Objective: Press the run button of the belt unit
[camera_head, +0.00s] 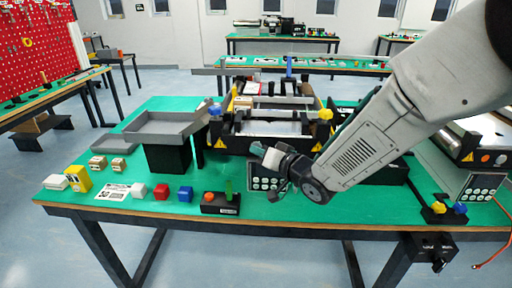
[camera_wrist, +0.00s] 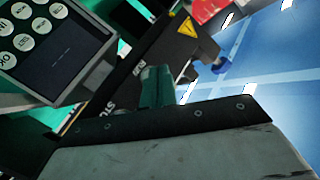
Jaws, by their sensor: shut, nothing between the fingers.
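The belt unit (camera_head: 268,128) stands mid-table in the head view, a black-framed conveyor with yellow warning labels. A keypad panel with round white buttons (camera_head: 265,184) stands at its front; it also shows large at upper left in the wrist view (camera_wrist: 45,35). In the wrist view the black side of a unit (camera_wrist: 165,45) carries white lettering that seems to read RUN and STOP. My gripper (camera_head: 258,150) is shut and empty in front of the unit, above the keypad. In the wrist view its dark green finger (camera_wrist: 157,88) covers part of the lettered side. I cannot make out the run button or any contact.
A small control box with an orange button (camera_head: 220,203) sits at the front edge. A second conveyor (camera_head: 485,140) is at right, beyond my arm.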

